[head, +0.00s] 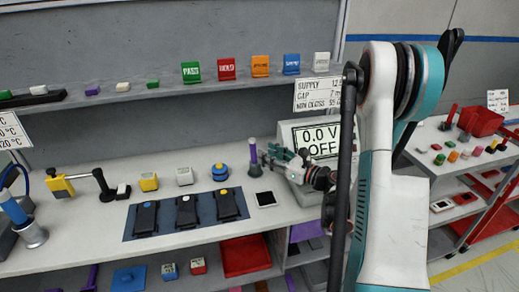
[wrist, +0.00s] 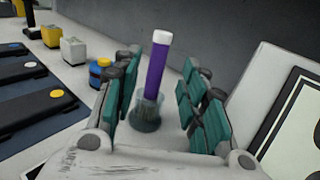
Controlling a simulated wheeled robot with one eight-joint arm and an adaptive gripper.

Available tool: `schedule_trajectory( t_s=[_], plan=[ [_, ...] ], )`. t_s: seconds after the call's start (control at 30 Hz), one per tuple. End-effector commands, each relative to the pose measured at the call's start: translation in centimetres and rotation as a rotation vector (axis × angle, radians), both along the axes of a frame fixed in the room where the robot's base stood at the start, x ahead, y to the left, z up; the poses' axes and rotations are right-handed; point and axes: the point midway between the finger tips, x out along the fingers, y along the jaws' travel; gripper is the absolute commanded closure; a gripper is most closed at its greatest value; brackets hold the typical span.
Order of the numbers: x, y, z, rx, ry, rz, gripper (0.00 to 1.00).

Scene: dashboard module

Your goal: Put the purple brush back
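The purple brush (wrist: 156,68), with a white top end, stands nearly upright with its lower end in a small dark translucent cup (wrist: 146,119). In the head view the purple brush (head: 253,153) is on the bench, left of the display unit. My gripper (wrist: 160,95) is open, with teal pads on both sides of the brush in the wrist view and a visible gap on each side. In the head view my gripper (head: 277,158) reaches in from the right, close to the brush. The lower end of the brush is hidden in the cup.
A display unit (head: 316,135) reading OFF stands to the right. A blue round item with a yellow top (head: 219,172) and a white-framed dark card (head: 265,199) lie nearby. A blue mat (head: 160,233) holds several black devices. A shelf with coloured blocks runs above.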

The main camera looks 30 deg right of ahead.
Motion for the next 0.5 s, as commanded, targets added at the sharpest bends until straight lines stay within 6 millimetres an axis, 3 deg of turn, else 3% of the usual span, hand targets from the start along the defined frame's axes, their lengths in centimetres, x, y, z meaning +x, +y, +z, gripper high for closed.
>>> schedule_trajectory(
  t_s=[0.2, 0.5],
  plan=[
    [-3.7, -1.4, -0.3, 0.0, 0.0, -0.003, 0.61],
    [-5.4, -2.0, -0.1, 0.0, 0.0, 0.0, 0.61]
  ],
)
